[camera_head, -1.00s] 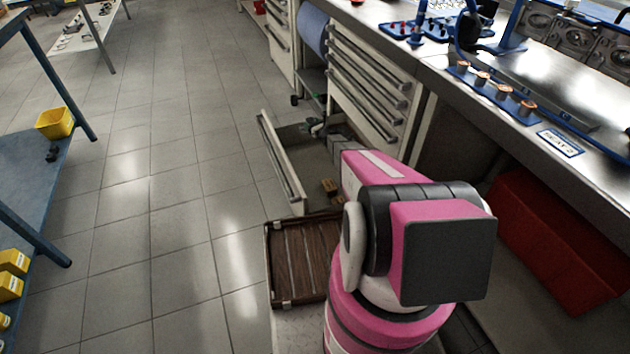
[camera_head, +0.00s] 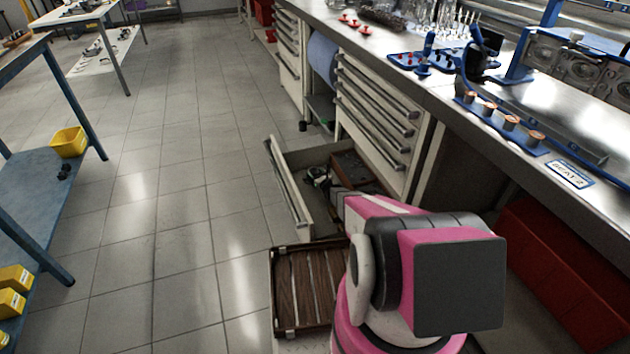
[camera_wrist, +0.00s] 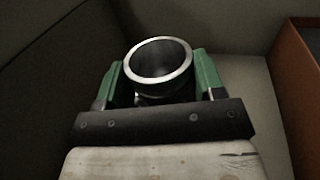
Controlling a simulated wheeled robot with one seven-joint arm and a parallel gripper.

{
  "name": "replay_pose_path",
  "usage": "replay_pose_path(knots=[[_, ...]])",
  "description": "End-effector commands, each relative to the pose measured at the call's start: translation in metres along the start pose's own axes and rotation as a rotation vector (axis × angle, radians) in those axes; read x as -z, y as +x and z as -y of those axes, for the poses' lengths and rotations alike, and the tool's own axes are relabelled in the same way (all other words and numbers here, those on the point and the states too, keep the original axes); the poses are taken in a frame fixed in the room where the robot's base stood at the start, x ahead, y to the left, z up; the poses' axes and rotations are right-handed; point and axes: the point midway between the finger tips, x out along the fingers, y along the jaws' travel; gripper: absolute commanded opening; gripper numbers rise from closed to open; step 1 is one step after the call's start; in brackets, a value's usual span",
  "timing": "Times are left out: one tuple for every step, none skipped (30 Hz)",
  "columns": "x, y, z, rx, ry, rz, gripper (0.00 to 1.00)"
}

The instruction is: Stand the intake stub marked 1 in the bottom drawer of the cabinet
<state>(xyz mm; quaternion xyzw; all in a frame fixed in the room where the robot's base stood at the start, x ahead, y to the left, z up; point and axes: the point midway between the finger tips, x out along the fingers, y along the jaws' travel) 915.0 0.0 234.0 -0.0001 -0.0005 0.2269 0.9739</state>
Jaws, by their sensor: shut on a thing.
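The bottom drawer (camera_head: 287,188) of the cabinet (camera_head: 372,98) is pulled out. My gripper (camera_head: 318,178) is down in the drawer, small and partly hidden by my arm in the head view. In the wrist view my gripper (camera_wrist: 160,92) has its green-padded fingers shut on a round metal tube, the intake stub (camera_wrist: 158,60). Its open bright rim faces the camera. The mark on it cannot be seen. Grey drawer walls are close around it. Whether the stub touches the drawer floor cannot be told.
A brown box (camera_head: 350,168) lies in the drawer; its orange-brown side (camera_wrist: 298,90) is right of the gripper in the wrist view. A slatted wooden tray (camera_head: 303,288) is in front of the drawer. A red bin (camera_head: 570,270) stands under the bench.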

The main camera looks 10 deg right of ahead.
Motion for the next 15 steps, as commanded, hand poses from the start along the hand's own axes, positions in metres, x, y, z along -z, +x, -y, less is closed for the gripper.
replay_pose_path(knots=[[0.007,0.001,0.001,0.0,0.001,0.0,0.29],[0.011,0.001,0.001,0.0,0.001,0.0,0.29],[0.018,0.001,0.001,0.0,0.001,-0.001,0.29],[0.022,0.001,0.001,0.0,0.001,-0.001,0.29],[0.027,0.002,0.001,0.0,0.001,-0.001,0.29],[0.031,0.002,0.001,0.0,0.001,-0.001,0.29],[0.034,0.001,0.001,0.0,0.001,0.0,0.29],[0.035,0.001,0.001,0.0,0.001,0.0,0.29],[0.036,0.001,0.001,0.0,0.001,0.001,0.29],[0.036,0.001,0.001,0.0,0.001,0.001,0.29],[0.035,0.001,0.0,0.0,0.001,0.001,0.29],[0.035,0.0,0.0,0.0,0.001,0.001,0.29],[0.035,0.0,0.0,0.0,0.001,0.001,0.29],[0.035,0.0,0.0,0.0,0.001,0.001,0.29],[0.035,0.0,0.0,0.0,0.001,0.001,0.29]])
